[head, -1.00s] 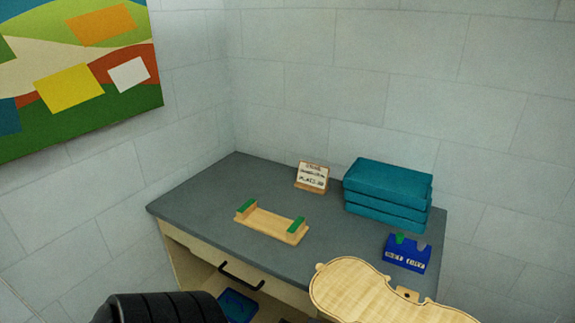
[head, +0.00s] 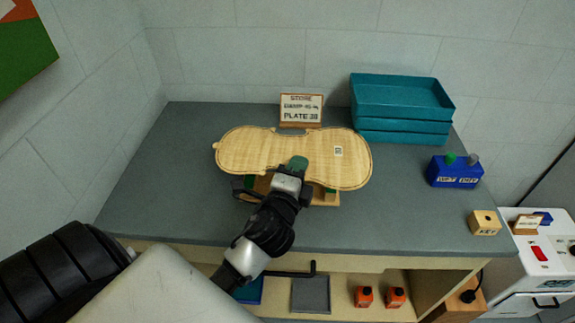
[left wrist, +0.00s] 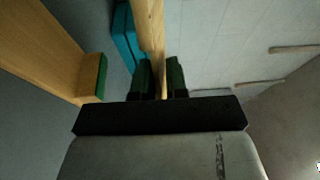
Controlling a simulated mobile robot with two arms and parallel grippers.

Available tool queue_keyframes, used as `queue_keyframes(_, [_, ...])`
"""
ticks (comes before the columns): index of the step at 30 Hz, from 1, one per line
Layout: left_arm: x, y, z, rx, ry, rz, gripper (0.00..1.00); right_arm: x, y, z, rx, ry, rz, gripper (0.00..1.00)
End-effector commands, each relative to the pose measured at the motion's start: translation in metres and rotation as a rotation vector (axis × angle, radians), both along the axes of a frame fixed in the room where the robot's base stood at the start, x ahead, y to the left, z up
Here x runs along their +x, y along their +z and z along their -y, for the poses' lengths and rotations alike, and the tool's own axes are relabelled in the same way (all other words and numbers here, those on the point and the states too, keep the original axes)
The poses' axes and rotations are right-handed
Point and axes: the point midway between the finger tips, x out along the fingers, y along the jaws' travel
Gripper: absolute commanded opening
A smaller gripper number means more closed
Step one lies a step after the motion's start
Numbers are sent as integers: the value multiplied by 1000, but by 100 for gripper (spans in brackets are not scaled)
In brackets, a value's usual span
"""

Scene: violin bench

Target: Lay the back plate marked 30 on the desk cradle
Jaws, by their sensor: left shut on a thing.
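The violin back plate (head: 245,152) is pale wood and lies roughly flat, with a small white label whose number is too small to read surely. My left gripper (head: 298,165) is shut on its near edge, at the waist. In the left wrist view the plate (left wrist: 150,25) shows edge-on between the fingers (left wrist: 160,78). The desk cradle (head: 325,198), wood with green pads, is under the plate and mostly hidden by it. In the left wrist view the cradle (left wrist: 45,45) shows apart from the plate, with a gap between. My right gripper is out of view.
A sign (head: 301,108) reading "STORE" and "PLATE" stands just behind the plate. Teal trays (head: 400,130) are stacked at back right. A blue holder (head: 455,172) and a small wooden block (head: 484,222) stand at right. The left part of the desk (head: 160,185) is clear.

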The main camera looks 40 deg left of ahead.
Motion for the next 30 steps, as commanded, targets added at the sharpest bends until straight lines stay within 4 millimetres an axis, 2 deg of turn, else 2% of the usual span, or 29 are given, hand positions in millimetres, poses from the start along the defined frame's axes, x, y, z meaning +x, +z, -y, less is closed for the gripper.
queue_keyframes(1, [7, -5, -6, -4, 19, 7, 0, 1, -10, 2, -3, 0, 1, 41])
queue_keyframes(3, [12, -5, -11, -8, 34, 9, 0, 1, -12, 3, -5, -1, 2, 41])
queue_keyframes(11, [12, -15, -12, -9, 39, 6, 0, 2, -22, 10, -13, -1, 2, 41])
queue_keyframes(20, [12, -44, -12, -8, 38, 7, 0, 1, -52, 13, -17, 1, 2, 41])
queue_keyframes(30, [12, -77, -12, -8, 38, 7, 0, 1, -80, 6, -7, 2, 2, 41])
